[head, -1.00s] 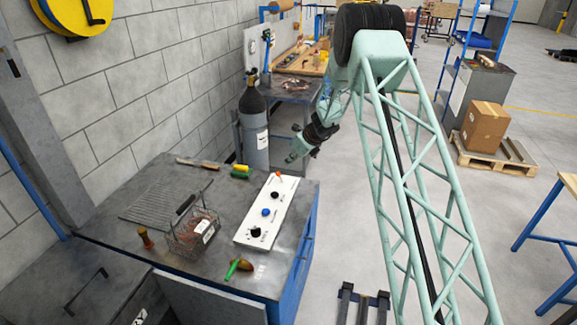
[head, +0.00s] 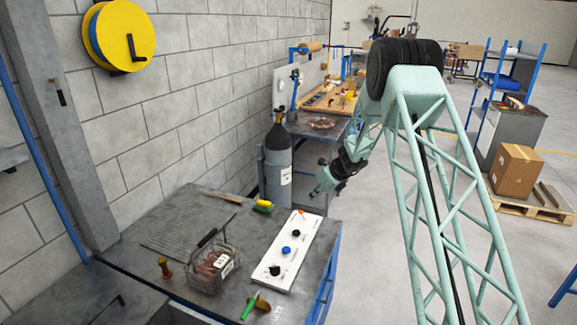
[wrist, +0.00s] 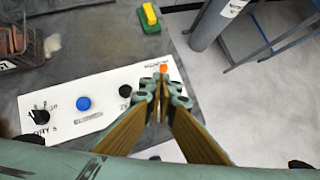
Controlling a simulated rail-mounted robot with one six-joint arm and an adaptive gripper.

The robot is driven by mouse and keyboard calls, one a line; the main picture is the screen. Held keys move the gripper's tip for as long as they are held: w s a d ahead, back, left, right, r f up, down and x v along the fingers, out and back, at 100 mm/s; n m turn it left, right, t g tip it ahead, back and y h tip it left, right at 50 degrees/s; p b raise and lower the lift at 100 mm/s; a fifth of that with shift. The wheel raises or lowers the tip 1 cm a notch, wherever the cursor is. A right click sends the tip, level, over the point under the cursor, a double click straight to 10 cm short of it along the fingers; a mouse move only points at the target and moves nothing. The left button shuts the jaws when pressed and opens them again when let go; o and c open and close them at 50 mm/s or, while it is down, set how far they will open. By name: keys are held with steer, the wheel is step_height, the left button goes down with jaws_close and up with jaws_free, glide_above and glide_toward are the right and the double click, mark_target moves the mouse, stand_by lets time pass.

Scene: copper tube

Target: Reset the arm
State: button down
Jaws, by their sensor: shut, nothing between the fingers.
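My arm reaches out over the right edge of the grey workbench (head: 150,275). My gripper (head: 319,190) hangs above and beside the bench's far right corner in the head view. In the wrist view my gripper (wrist: 158,92) has its fingers together, with nothing held. Below it lies the white control panel (wrist: 100,105) with a blue knob (wrist: 83,103), black knobs and an orange-tipped switch (wrist: 163,68) just beyond the fingertips. The same white panel (head: 284,262) shows on the bench in the head view.
A wire basket (head: 212,270) of copper-coloured parts, a yellow-and-green block (head: 263,206) and a green-handled tool (head: 250,306) sit on the bench. A grey gas cylinder (head: 278,165) stands behind it. Open floor lies to the right, with a cardboard box (head: 516,171) on a pallet.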

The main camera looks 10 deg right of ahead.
steer(key=s+a+r+n+b, duration=0.1)
steer(key=s+a+r+n, duration=0.25)
steer(key=s+r, duration=0.5)
steer(key=s+a+r+n+g, duration=0.1)
steer(key=s+a+r+n, duration=0.25)
steer(key=s+r, duration=0.5)
steer(key=s+a+r+n+b, duration=0.15)
steer(key=s+r+n, duration=0.4)
steer(key=r, duration=0.55)
steer(key=s+r+n+b, duration=0.1)
steer(key=s+r+n, duration=0.2)
steer(key=s, duration=0.8)
steer(key=s+a+r+n+g, duration=0.1)
steer(key=s+r+n, duration=0.25)
steer(key=s, duration=0.75)
steer(key=s+r+n+b, duration=0.1)
steer(key=s+r+n, duration=0.25)
steer(key=s, duration=0.65)
steer(key=s+d+f+n+h, duration=0.1)
steer(key=s+d+f+n, duration=0.1)
steer(key=s, duration=1)
steer(key=s+d+f+n+h+b, duration=0.1)
steer(key=s+d+f+n+h, duration=0.1)
steer(key=s, duration=1.1)
steer(key=shift+d+n, duration=0.8)
steer(key=shift+n, duration=0.35)
